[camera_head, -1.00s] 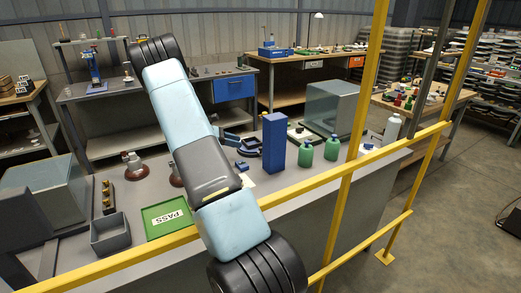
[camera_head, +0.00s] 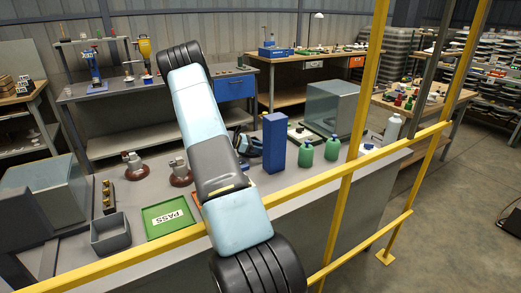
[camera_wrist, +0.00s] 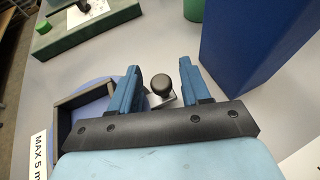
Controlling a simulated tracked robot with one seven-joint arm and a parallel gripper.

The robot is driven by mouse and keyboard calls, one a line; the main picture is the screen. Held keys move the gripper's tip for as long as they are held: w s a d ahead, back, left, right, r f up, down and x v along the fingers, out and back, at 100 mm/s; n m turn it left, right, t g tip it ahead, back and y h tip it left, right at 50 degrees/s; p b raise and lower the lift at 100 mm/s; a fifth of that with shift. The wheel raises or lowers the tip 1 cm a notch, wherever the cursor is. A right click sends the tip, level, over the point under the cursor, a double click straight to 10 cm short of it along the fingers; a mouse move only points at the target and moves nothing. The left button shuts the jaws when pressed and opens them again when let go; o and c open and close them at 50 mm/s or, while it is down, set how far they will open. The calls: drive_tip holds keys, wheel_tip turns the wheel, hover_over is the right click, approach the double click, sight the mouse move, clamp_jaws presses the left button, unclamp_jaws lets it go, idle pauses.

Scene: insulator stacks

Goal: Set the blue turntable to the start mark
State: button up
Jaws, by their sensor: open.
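My gripper (camera_wrist: 160,74) shows in the wrist view with two blue fingers spread apart. A round black knob (camera_wrist: 161,84) on a small silver plate shows between the fingers; I cannot tell whether either finger touches it. At the lower left of the wrist view is a blue disc (camera_wrist: 92,113), likely the turntable, with a dark angled frame on it. It is partly hidden by the gripper's black palm bar. I cannot make out a start mark. In the head view my arm covers much of this area, and dark and blue parts (camera_head: 250,146) show just right of it.
A tall blue block (camera_head: 274,143) stands close to the right of the gripper, also large in the wrist view (camera_wrist: 258,45). Green bottles (camera_head: 306,153), a green PASS tray (camera_head: 168,219), a grey bin (camera_head: 110,236) and brown insulators (camera_head: 180,172) share the bench. A yellow rail (camera_head: 300,182) crosses in front.

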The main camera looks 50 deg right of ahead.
clamp_jaws()
idle(0.4)
